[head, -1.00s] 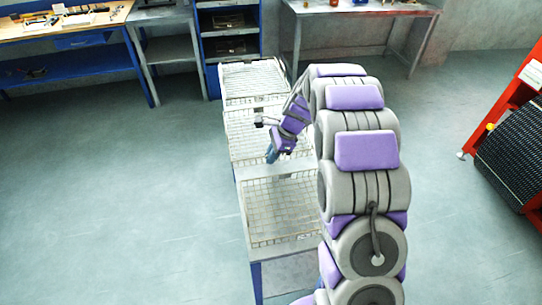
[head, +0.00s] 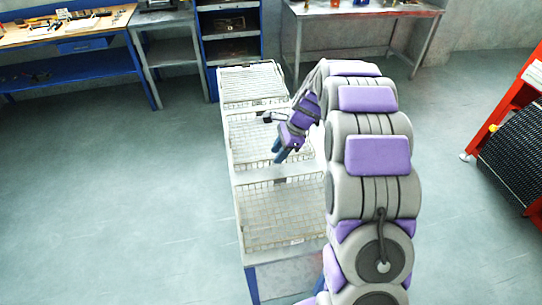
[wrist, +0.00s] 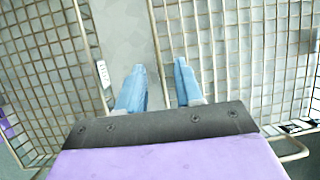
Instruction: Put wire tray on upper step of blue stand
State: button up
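Wire trays lie in a row on a pale bench with a blue front leg (head: 251,285). The near wire tray (head: 275,238) is a shallow mesh basket, and the middle wire tray (head: 246,147) lies behind it, partly hidden by my arm. A further mesh panel or tray (head: 250,88) is at the back. My gripper (head: 278,158) hangs over the strip between the near and middle trays. In the wrist view, its blue fingers (wrist: 160,68) are apart and empty, above the bare strip between two tray rims. I cannot make out clear steps on the stand.
A blue-framed shelf (head: 231,48) stands behind the row. A wooden-topped workbench (head: 75,29) is at the back left and a metal table (head: 365,10) at the back right. A red rack (head: 505,105) is at the right. The floor on the left is clear.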

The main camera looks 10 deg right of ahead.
jog(key=s+a+r+p+v, duration=0.1)
jog(key=a+p+v, duration=0.1)
jog(key=v, duration=0.6)
jog(key=s+a+r+n+g+h, duration=0.1)
jog(key=s+r+n, duration=0.35)
jog(key=s, duration=0.45)
jog(key=s+a+n+h, duration=0.1)
jog(key=s+n, duration=0.5)
jog(key=s, duration=0.9)
jog(key=s+a+n+g+h, duration=0.1)
jog(key=s+n, duration=0.6)
jog(key=s, duration=0.9)
jog(key=shift+s+r+g+h, duration=0.2)
jog(key=shift+s+g+h, duration=0.1)
jog(key=shift+h, duration=0.5)
jog(key=shift+a, duration=0.1)
